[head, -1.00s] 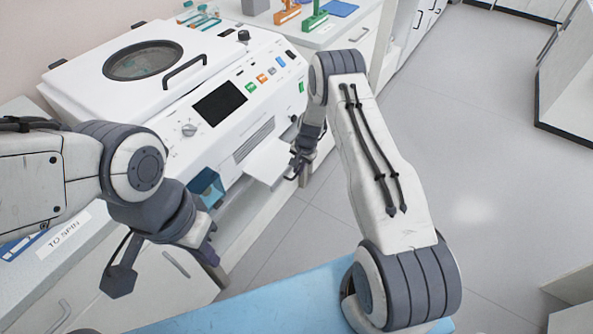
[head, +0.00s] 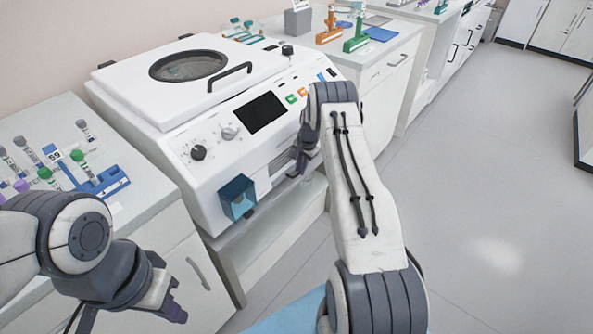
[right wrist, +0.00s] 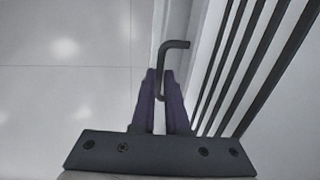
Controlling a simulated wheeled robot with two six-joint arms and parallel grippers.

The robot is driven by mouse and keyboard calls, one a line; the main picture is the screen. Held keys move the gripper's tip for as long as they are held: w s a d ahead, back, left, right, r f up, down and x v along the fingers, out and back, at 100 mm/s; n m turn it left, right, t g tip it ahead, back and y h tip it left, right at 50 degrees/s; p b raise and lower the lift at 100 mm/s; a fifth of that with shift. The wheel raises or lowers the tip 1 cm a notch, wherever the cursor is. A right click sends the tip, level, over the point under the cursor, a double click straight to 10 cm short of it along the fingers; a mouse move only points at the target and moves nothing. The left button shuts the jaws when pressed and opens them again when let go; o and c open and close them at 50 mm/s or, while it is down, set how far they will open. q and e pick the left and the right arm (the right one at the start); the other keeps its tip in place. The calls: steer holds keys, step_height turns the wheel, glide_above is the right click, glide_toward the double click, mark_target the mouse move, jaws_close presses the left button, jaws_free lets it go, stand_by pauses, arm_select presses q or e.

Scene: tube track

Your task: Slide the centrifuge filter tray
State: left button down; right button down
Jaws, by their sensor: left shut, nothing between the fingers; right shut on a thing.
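The white centrifuge (head: 215,130) stands on the counter in the head view, with a round lid window, a dark screen and knobs. Its filter tray cannot be made out as a separate slab in the head view now; my right arm covers part of the front. My right gripper (head: 298,172) is at the lower right of that front. In the right wrist view my right gripper (right wrist: 159,92) is shut on a dark bent handle (right wrist: 175,45), beside the slotted white front. My left gripper (head: 174,306) is shut and empty, low at the left, apart from the machine.
A blue open box (head: 238,198) sticks out from the machine's lower front. A blue rack (head: 100,182) with several capped tubes stands on the left counter. Orange (head: 329,30) and green (head: 356,38) holders stand on the back counter. The floor (head: 480,190) at the right is clear.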

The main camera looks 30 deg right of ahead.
steer(key=shift+w+r, duration=0.15)
steer(key=shift+w, duration=0.2)
steer(key=c, duration=0.9)
jaws_free()
steer(key=shift+a, duration=0.1)
steer(key=shift+s, duration=0.1)
steer(key=r, duration=0.3)
steer(key=s+r, duration=0.1)
steer(key=r, duration=0.6)
steer(key=shift+s+d+r, duration=0.1)
steer(key=shift+s+d, duration=0.3)
